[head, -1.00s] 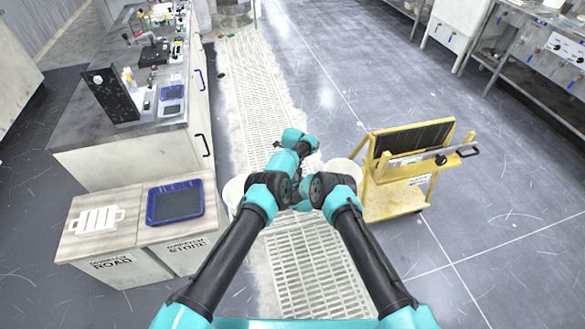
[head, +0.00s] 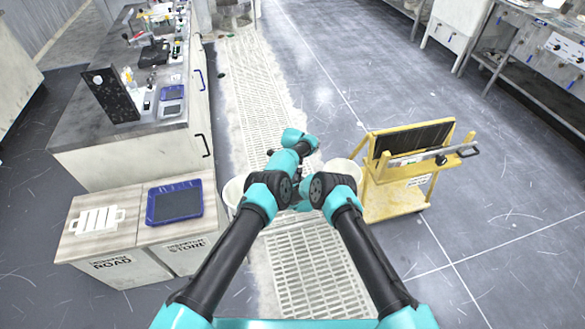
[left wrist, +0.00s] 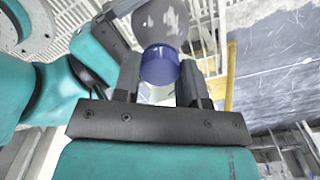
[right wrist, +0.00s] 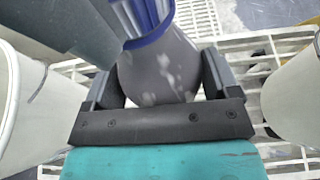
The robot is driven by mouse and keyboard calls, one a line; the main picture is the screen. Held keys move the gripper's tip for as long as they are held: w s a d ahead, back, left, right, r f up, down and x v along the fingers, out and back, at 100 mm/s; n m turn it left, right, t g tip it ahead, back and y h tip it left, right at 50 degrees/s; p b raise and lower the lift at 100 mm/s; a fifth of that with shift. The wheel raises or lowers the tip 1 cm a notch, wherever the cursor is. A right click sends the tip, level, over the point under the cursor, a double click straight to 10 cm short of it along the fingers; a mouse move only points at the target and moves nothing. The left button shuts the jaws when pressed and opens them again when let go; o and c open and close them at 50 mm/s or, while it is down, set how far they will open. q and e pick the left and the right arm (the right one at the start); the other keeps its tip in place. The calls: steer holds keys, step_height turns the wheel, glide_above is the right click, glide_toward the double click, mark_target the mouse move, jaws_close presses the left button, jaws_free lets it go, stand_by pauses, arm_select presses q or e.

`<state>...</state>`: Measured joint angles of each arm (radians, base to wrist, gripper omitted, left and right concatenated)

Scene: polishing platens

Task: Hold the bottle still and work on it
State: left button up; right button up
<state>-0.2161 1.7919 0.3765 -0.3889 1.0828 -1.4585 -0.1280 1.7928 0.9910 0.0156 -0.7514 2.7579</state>
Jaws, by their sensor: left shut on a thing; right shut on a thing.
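The bottle is grey with pale blotches and has a blue cap. In the right wrist view my right gripper (right wrist: 163,78) is shut around the grey bottle body (right wrist: 158,72), with the blue cap (right wrist: 146,18) above it. In the left wrist view my left gripper (left wrist: 160,70) has its fingers on either side of the blue cap (left wrist: 160,66), shut on it. The grey bottle body (left wrist: 160,22) shows beyond the cap there. In the head view my arms hide the bottle.
White buckets stand left (head: 233,190) and right (head: 345,170) of my arms. A yellow trolley (head: 395,195) stands to the right. Open floor lies ahead right.

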arm_select(q)
steer(key=o, duration=1)
steer(key=shift+r, duration=2.25)
steer(key=shift+c, duration=0.2)
steer(key=shift+r+m, duration=1.1)
steer(key=shift+r, duration=0.65)
steer(key=shift+f, duration=4)
